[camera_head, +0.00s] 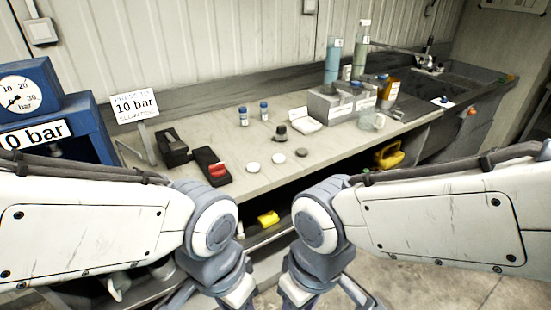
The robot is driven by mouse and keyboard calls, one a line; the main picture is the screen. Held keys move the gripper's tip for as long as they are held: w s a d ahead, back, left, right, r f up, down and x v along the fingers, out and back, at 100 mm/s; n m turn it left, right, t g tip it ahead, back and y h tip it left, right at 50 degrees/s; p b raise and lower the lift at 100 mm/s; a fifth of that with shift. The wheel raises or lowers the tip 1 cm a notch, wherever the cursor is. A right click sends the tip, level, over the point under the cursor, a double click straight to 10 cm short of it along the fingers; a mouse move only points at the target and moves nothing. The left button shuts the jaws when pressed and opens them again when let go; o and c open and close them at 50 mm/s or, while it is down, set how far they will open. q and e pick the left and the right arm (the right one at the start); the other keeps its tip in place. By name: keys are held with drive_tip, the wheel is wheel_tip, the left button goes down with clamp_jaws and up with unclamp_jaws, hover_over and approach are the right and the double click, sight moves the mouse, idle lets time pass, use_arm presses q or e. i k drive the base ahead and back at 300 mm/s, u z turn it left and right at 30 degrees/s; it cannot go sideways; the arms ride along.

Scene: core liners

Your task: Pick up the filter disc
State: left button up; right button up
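Several small round pieces lie on the front part of the bench top (345,150). One is a white disc (253,168), one is a second white disc (279,158) just right of it, and one is a smaller grey disc (301,152) further right. I cannot tell which of them is the filter disc. Both my arms bend down in front of the bench and run off the bottom edge of the head view. The fingers of both grippers are outside the picture, and nothing touches the discs.
A black block with a red part (217,170) lies left of the discs. Behind them stand two small vials (264,111), a dark knobbed piece (281,133) and a white pad (305,122). A grey bin (330,105) and sink (450,85) are further right. Blue gauge equipment (60,108) stands left.

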sight(278, 158)
drive_tip(key=u, duration=1.2)
drive_tip(key=k, duration=0.3)
drive_tip(key=z, duration=0.9)
drive_tip(key=i, duration=1.1)
drive_tip(key=z, duration=0.15)
